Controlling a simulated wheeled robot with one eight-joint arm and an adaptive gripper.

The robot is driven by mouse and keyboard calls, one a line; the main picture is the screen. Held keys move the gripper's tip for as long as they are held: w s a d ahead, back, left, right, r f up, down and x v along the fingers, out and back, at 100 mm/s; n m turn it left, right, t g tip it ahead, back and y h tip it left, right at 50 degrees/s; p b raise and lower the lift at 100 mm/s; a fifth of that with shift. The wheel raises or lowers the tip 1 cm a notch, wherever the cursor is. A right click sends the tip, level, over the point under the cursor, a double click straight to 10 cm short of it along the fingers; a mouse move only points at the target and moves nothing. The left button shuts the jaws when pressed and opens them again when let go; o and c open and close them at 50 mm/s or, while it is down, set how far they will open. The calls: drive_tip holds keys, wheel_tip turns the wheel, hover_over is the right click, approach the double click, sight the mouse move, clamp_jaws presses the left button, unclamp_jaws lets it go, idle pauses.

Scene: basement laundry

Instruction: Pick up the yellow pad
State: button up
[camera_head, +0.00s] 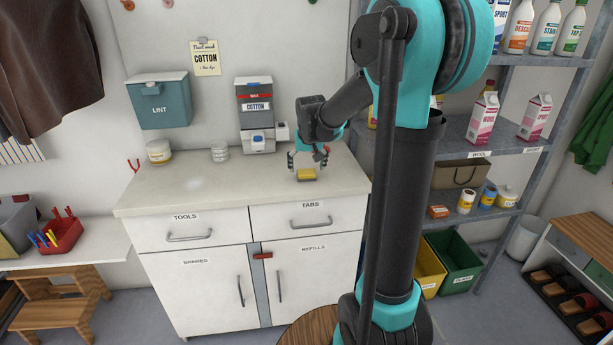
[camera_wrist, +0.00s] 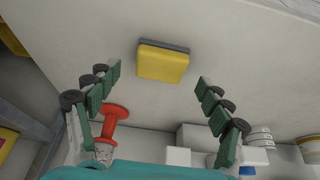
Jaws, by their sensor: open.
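The yellow pad (camera_head: 306,174) lies on the counter top near its front edge, toward the right end. In the wrist view the pad (camera_wrist: 163,62) is a yellow block with a dark grey layer along one side. My gripper (camera_head: 308,160) is just above and behind the pad in the head view. In the wrist view my gripper (camera_wrist: 158,78) is open, with one finger on each side and the pad between and beyond the fingertips. Nothing is held, and the fingers do not touch the pad.
A red spool-like thing (camera_wrist: 115,117) is close to my left finger in the wrist view. The counter's front left is clear.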

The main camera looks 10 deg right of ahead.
sight(306, 172)
drive_tip(key=shift+x, duration=1.05)
drive_tip(key=c, duration=1.1)
drive_tip(key=shift+r, duration=0.1)
drive_tip(key=shift+c, duration=0.2)
wheel_tip(306, 172, up, 20)
drive_tip(key=o, duration=0.4)
drive_tip(key=c, duration=0.4)
